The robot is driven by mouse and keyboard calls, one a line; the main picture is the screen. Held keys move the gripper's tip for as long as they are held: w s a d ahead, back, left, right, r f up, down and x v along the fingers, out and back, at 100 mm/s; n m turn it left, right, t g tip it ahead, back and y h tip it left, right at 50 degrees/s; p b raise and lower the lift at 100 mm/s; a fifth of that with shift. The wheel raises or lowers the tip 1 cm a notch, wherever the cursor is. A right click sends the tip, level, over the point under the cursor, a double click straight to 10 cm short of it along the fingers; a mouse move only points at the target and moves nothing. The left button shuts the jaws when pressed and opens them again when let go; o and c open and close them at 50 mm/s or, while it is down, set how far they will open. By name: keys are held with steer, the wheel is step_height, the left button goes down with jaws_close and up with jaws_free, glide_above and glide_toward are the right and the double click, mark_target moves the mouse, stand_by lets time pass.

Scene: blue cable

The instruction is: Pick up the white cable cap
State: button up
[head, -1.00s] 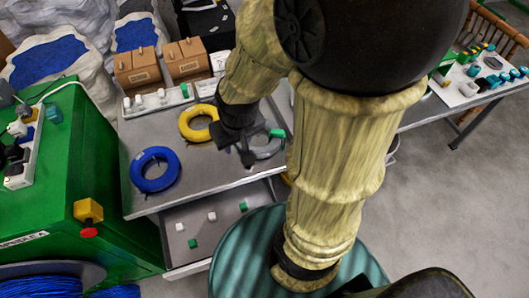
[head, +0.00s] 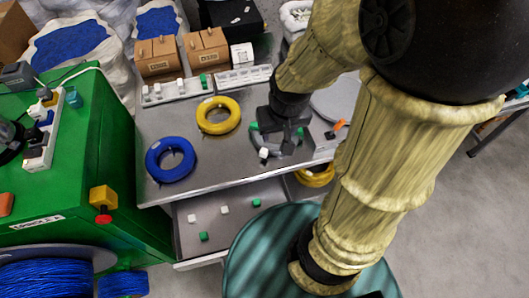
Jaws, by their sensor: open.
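Several small white caps are in view, and I cannot tell which one is meant. One white cap (head: 263,153) is at the grey cable coil (head: 268,145) on the metal table, just below my gripper in the picture. Two more white caps (head: 224,210) lie in the open drawer, and others stand on the white rack (head: 178,90) at the back. My gripper (head: 274,138) is open, pointing down over the grey coil. Its fingers hide part of the coil, and I cannot tell whether they touch anything.
A blue coil (head: 153,164) and a yellow coil (head: 201,116) lie left of my gripper. Green caps (head: 203,236) are in the drawer (head: 238,230) below the table. Cardboard boxes (head: 207,45) stand behind the rack. A green machine (head: 105,150) stands at left.

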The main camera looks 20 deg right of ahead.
steer(key=w+f+m+g+b, duration=0.2)
steer(key=w+f+m+b, duration=0.5)
steer(key=w+f, duration=0.5)
steer(key=shift+w+a+f+m+g, duration=0.15)
steer(key=shift+w+a+m+g, duration=0.15)
steer(key=shift+w, duration=0.75)
steer(key=b, duration=0.1)
glide_above(264, 151)
steer(key=f, duration=1.2)
steer(key=shift+w+a+f, duration=0.15)
steer(key=shift+w, duration=0.05)
steer(key=shift+f, duration=0.1)
step_height(264, 151, down, 5)
steer(key=shift+s, duration=0.1)
